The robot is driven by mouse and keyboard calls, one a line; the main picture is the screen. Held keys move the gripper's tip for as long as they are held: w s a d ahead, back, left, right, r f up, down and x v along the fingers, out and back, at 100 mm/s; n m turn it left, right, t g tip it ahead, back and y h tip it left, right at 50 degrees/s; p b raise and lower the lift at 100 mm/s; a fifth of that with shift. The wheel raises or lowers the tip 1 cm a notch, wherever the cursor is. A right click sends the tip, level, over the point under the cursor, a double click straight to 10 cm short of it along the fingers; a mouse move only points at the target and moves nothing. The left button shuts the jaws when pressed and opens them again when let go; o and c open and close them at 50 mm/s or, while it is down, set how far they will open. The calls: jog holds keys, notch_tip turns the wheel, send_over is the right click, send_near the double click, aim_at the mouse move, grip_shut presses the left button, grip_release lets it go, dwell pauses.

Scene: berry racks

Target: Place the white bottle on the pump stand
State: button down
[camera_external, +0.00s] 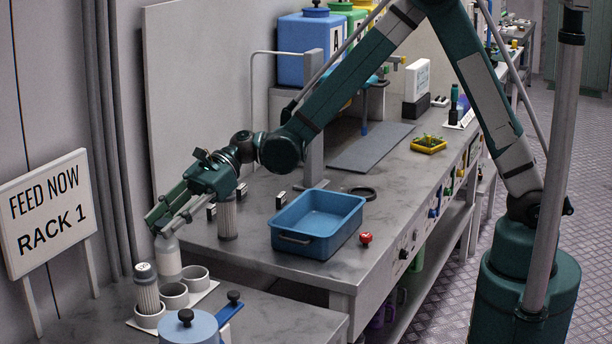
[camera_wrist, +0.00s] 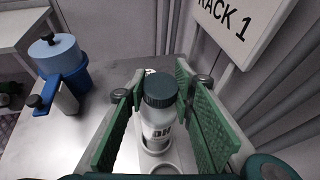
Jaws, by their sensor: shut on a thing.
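The white bottle (camera_external: 168,258) has a dark green cap, seen in the wrist view (camera_wrist: 160,100) with dark lettering on its side. It is upright between the green ribbed finger pads of my gripper (camera_wrist: 158,105).
A blue lidded pot (camera_external: 187,328) is close by. A RACK 1 sign (camera_external: 45,212) stands left.

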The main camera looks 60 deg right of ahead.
aim_at(168, 250)
jog(key=shift+f, duration=0.1)
jog(key=shift+f+b, duration=1.45)
jog(key=shift+f, duration=2)
jog(key=c, duration=1.9)
grip_release()
jog(key=shift+o, duration=0.2)
jog(key=shift+d, duration=0.1)
jog(key=v, duration=1.2)
